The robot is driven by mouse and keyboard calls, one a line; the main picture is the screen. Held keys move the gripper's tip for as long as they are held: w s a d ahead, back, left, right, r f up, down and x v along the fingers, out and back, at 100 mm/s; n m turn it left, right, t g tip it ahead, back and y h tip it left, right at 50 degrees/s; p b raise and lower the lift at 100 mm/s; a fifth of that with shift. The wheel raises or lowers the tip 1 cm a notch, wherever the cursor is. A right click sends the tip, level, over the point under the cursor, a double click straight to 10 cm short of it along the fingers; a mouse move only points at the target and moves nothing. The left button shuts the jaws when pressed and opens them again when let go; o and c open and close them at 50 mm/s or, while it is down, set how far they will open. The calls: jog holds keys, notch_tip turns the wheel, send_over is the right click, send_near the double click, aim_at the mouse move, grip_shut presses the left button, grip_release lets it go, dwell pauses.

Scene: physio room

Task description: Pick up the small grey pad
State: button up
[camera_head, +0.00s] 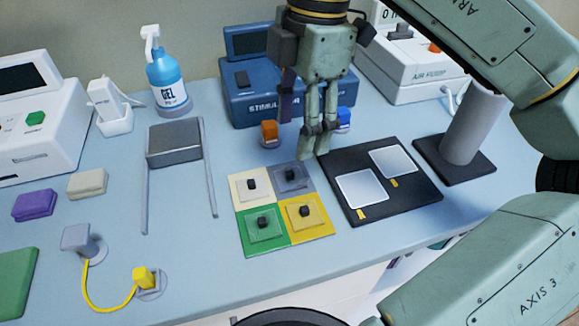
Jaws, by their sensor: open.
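The small grey pad (292,178) is a flat square with a black knob on top. It lies on the grey square at the back right of a four-colour board (317,231). Cream (250,188), green (264,224) and yellow (301,211) pads with similar knobs lie on the other squares. My gripper (304,142) points down, open and empty, with its fingertips just behind and slightly right of the grey pad in the picture. Its height above the table is hard to tell. The grey pad's knob is in plain view.
A black mat (416,196) with two white pads lies right of the board. A blue stimulator box (239,98) stands behind my gripper, with orange and blue pieces before it. A grey block between rails (173,142) lies left. The table in front of the board is clear.

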aim_at(291, 172)
jog(key=f, duration=0.5)
jog(key=a+f+p, duration=0.1)
jog(key=f, duration=0.2)
jog(key=shift+s, duration=0.2)
jog(key=shift+c, duration=0.5)
jog(key=c, duration=1)
jog(key=shift+c, duration=0.7)
notch_tip(291, 172, up, 9)
jog(key=shift+r+b, duration=0.1)
jog(key=shift+b, duration=0.5)
grip_shut()
notch_tip(291, 172, down, 8)
jog(key=m+b, duration=0.2)
jog(key=b, duration=0.4)
jog(key=shift+m+b, duration=0.3)
jog(key=shift+b, duration=0.1)
